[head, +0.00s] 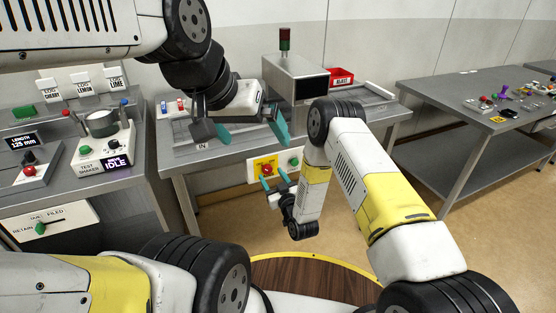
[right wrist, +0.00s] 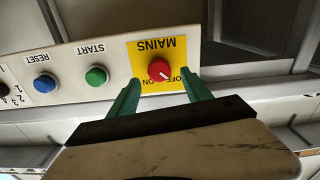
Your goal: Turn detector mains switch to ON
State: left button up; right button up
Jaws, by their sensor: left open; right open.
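The detector mains switch is a red knob (right wrist: 160,69) on a yellow plate (right wrist: 142,54) marked MAINS, upside down in the right wrist view. A pale mark on the knob points to the lower right, towards the OFF lettering. In the head view the knob (head: 267,169) is on the front panel below the detector table. My right gripper (right wrist: 161,78) is open, with its teal fingertips either side of the knob; whether they touch it I cannot tell. It also shows in the head view (head: 274,178). My left gripper (head: 250,130) is open and empty above the table.
A green START button (right wrist: 96,76) and blue RESET button (right wrist: 43,83) share the panel. The grey detector housing (head: 292,80) stands on the table, with a red REJECT bin (head: 341,77) behind. The test shaker (head: 105,145) is at left, another bench (head: 450,95) at right.

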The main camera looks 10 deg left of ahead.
aim_at(268, 170)
jog(key=shift+x, duration=1.6)
grip_shut()
